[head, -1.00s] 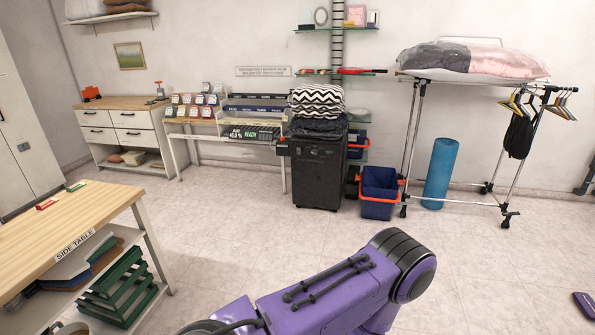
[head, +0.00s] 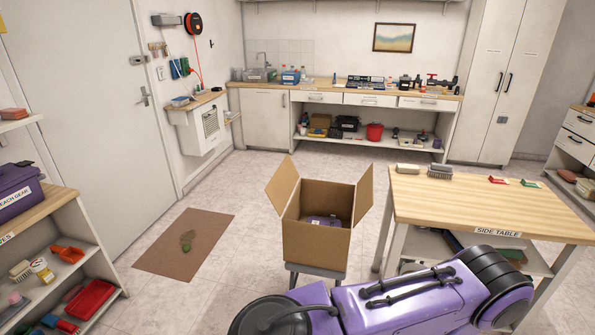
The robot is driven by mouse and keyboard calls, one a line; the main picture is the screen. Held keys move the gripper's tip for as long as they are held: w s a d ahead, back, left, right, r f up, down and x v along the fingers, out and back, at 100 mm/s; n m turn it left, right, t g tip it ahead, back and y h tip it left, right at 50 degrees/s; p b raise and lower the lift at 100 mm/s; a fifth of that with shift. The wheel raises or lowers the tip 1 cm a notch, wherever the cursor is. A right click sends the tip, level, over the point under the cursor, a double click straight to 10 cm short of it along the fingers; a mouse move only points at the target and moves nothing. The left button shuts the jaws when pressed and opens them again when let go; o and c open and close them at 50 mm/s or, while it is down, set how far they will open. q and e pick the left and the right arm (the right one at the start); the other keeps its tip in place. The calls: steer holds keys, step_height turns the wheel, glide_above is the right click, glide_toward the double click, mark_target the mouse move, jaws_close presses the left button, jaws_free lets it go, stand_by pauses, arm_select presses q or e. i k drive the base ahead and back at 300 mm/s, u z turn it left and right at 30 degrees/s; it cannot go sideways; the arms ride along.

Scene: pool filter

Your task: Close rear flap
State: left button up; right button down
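An open cardboard box (head: 316,244) stands on a small grey stool (head: 315,278). Its left flap (head: 283,185) and right flap (head: 364,194) stand up and lean outward. I cannot clearly make out a separate rear flap behind the opening (head: 326,198). A purple item (head: 324,221) lies inside the box, mostly hidden by the front wall. A purple arm of mine crosses the lower right, in front of the box and side table. Neither gripper is in view.
The wooden side table (head: 480,205) stands close to the box's right, with brushes (head: 425,171) on it. A shelf unit (head: 50,250) is at left. A brown mat (head: 184,243) lies on clear floor left of the box. A counter (head: 345,95) lines the back wall.

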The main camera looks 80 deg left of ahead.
mark_target(363, 198)
steer(key=u, duration=2.35)
steer(key=i, duration=1.25)
steer(key=z, duration=0.05)
